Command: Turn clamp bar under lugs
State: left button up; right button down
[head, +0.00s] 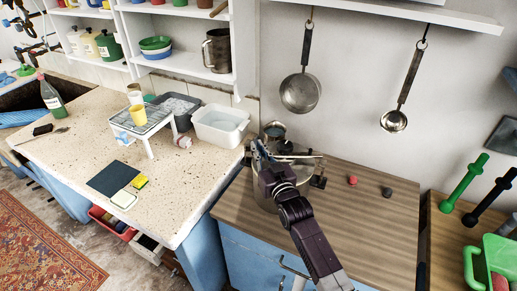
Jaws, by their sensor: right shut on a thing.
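A round metal pot (262,195) stands at the left end of the wooden counter. My right arm covers much of it. A thin pale clamp bar (304,156) lies across its top and runs out to the right. My right gripper (260,150) is over the pot, shut on the clamp bar near its left part. The fingertips are small and partly hidden. A dark lug-like piece (318,182) shows at the pot's right side. I cannot tell whether the bar's ends are under the lugs. My left gripper is not in view.
A white basin (220,126) stands on the speckled counter (85,150), left of the pot. A small jar (274,130) is behind the pot. A red knob-like thing (352,180) and a dark one (387,192) lie right. The wooden counter's front right (370,235) is clear.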

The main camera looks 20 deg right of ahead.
dwell(0.9)
jog(key=c, duration=2.1)
grip_release()
jog(key=s, duration=0.8)
jog(key=s+d, duration=0.1)
jog(key=s, duration=0.3)
jog(key=shift+d, duration=0.1)
